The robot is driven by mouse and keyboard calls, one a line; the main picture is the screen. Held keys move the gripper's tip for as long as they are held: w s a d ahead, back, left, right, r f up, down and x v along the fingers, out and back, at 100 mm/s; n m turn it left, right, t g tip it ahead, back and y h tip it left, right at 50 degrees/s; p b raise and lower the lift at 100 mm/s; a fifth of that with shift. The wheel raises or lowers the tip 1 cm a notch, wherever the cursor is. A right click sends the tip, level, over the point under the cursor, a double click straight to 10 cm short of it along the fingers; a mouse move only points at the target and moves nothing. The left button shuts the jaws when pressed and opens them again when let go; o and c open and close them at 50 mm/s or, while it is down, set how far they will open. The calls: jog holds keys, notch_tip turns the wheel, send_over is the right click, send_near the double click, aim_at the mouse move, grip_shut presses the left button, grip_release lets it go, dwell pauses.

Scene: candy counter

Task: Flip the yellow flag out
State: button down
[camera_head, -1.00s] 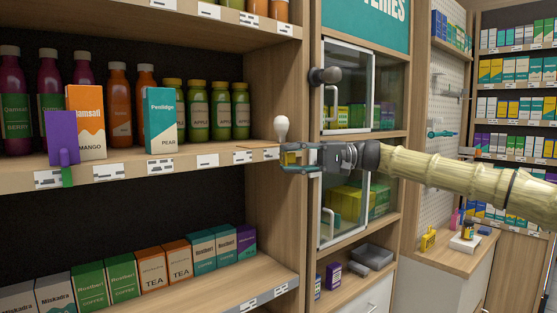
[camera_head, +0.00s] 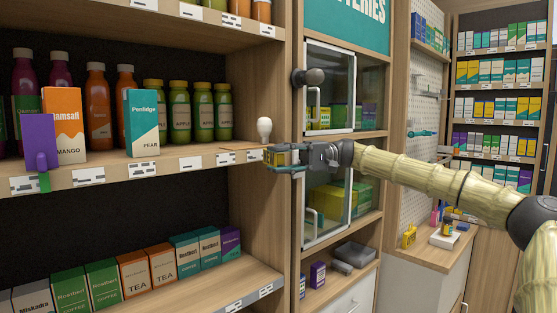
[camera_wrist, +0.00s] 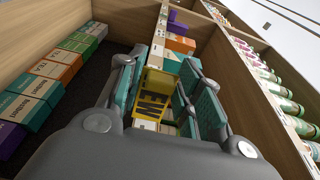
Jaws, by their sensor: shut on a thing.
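The yellow flag (camera_head: 277,158) is at the right end of the upper shelf's front edge, partly covered by my gripper. It also shows in the wrist view (camera_wrist: 152,92) as a yellow piece with dark markings between the two fingers. My gripper (camera_head: 283,158) reaches in from the right and is shut on it. In the wrist view the gripper's teal-padded fingers (camera_wrist: 155,90) stand on either side of the flag. How the flag joins the shelf is hidden.
A white bulb (camera_head: 264,128) stands on the shelf close above the gripper. A purple flag (camera_head: 40,143) on a green clip is at the shelf's left. Boxes and bottles line the shelves. A glass-door cabinet (camera_head: 330,200) is just right of the gripper.

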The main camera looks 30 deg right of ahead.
jog(key=c, duration=1.2)
grip_release()
jog(key=shift+d, duration=0.15)
jog(key=shift+d, duration=0.15)
jog(key=d, duration=1.2)
jog(key=shift+s+d, duration=0.15)
jog(key=shift+s, duration=0.15)
jog(key=shift+f, duration=0.1)
